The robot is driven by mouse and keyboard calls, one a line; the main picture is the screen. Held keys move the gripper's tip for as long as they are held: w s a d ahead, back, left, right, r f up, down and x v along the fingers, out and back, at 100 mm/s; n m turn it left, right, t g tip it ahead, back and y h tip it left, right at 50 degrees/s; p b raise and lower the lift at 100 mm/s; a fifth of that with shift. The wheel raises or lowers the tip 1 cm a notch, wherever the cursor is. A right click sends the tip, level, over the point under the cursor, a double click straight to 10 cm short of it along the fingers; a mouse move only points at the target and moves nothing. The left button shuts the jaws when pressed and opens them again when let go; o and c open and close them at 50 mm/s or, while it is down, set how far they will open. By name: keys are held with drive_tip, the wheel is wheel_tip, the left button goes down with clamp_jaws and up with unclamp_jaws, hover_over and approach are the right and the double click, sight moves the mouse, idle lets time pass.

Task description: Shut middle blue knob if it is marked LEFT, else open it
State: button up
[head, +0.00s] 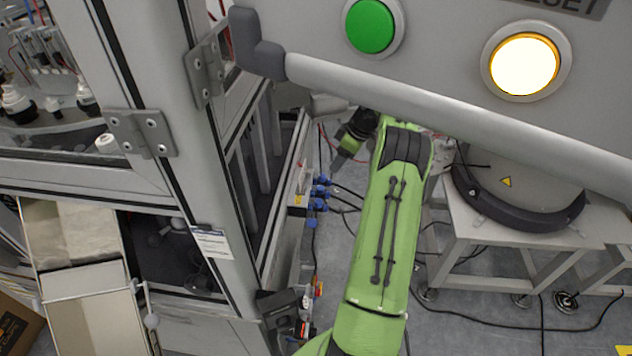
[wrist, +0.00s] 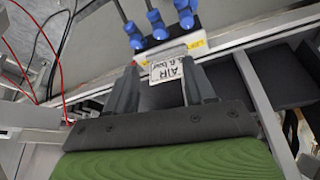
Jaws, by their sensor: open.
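Three blue knobs stand in a row on a pale block. The middle blue knob (wrist: 157,24) is between the other two at the top of the wrist view. In the head view the blue knobs (head: 320,193) are small, beside the machine frame, with dark hoses running right. No LEFT marking is legible on the middle knob, and I cannot tell its setting. My gripper (wrist: 160,78) is open and empty, apart from the knobs, with its fingers pointing toward their block.
A grey control panel with a green button (head: 370,26) and a lit white button (head: 524,64) overhangs the head view. The machine door frame (head: 215,170) stands left of the knobs. A pale table (head: 500,225) is at right. Red and black cables (wrist: 45,50) hang left in the wrist view.

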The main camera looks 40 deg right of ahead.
sight(320, 187)
drive_tip(key=b+x, duration=0.2)
drive_tip(key=x, duration=1.2)
drive_tip(key=shift+w+f+b, duration=0.1)
drive_tip(key=shift+f+b, duration=0.05)
drive_tip(key=shift+b, duration=0.2)
